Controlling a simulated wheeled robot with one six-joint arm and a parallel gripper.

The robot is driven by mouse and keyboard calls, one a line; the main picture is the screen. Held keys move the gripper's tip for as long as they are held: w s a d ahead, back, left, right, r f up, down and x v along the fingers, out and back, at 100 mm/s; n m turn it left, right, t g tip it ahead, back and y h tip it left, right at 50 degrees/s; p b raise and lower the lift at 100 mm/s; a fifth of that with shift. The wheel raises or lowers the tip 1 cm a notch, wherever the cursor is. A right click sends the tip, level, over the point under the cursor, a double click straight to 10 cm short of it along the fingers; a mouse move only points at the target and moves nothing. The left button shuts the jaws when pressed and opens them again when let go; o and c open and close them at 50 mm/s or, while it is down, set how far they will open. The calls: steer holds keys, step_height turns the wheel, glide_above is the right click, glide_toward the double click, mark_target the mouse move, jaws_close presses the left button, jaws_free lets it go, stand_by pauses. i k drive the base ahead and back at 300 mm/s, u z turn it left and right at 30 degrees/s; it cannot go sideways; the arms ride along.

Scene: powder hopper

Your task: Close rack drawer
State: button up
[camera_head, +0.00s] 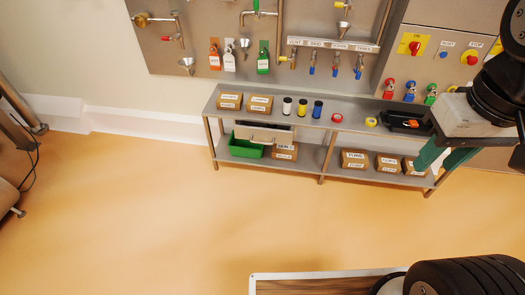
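The rack (320,113) is a low grey metal two-level unit against the wall. Its drawer (265,137) hangs under the top shelf at the left, above a green bin. The drawer front stands out from the shelf edge and a dark strip shows behind it, so it looks pulled open. A small handle shows on its front. My gripper (435,154) is at the right side, with a pale body and green fingers, in front of the rack's right end and well away from the drawer. Its finger gap is not clear, and nothing visible is held.
The green bin (246,147) and labelled boxes (354,159) stand on the lower shelf. Bottles (302,107), tape rolls and a black tray (402,121) stand on top. A panel with valves (265,48) is above. The orange floor (150,200) before the rack is clear.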

mark_target(257, 133)
steer(key=z, duration=0.6)
steer(key=i, duration=1.3)
steer(key=u, duration=0.4)
